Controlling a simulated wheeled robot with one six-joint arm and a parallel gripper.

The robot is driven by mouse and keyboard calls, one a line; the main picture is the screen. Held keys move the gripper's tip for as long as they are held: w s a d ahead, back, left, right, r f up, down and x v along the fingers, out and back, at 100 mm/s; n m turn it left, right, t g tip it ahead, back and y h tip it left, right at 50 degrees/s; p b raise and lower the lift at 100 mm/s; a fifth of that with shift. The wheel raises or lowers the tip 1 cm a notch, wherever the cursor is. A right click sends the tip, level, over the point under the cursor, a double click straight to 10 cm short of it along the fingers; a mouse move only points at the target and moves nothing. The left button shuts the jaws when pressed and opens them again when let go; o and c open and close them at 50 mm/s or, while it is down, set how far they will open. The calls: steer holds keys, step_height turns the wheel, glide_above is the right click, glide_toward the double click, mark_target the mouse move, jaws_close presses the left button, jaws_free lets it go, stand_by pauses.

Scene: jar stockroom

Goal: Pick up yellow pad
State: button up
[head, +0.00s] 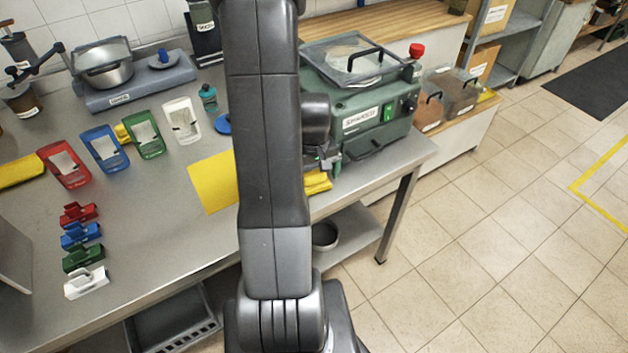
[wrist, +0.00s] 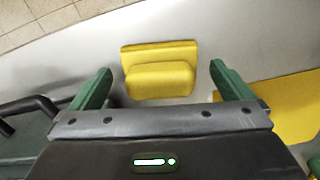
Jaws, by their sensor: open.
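The pad appears between and beyond the fingertips, with gaps on both sides. Whether the fingers are level with it I cannot tell. In the head view my arm hides most of the gripper.
A flat yellow sheet (head: 212,182) lies left of my arm. A green machine (head: 360,100) stands close behind the pad. The table's front edge (head: 375,188) is near. Coloured holders (head: 145,134) and small clips (head: 82,235) stand farther left. The floor at right is clear.

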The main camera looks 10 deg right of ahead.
mark_target(314, 173)
steer(key=shift+f, duration=0.5)
steer(key=c, duration=1)
steer(key=shift+r, duration=0.1)
step_height(314, 173, up, 10)
steer(key=shift+f, duration=0.1)
steer(key=shift+o, duration=0.7)
steer(key=shift+c, duration=0.3)
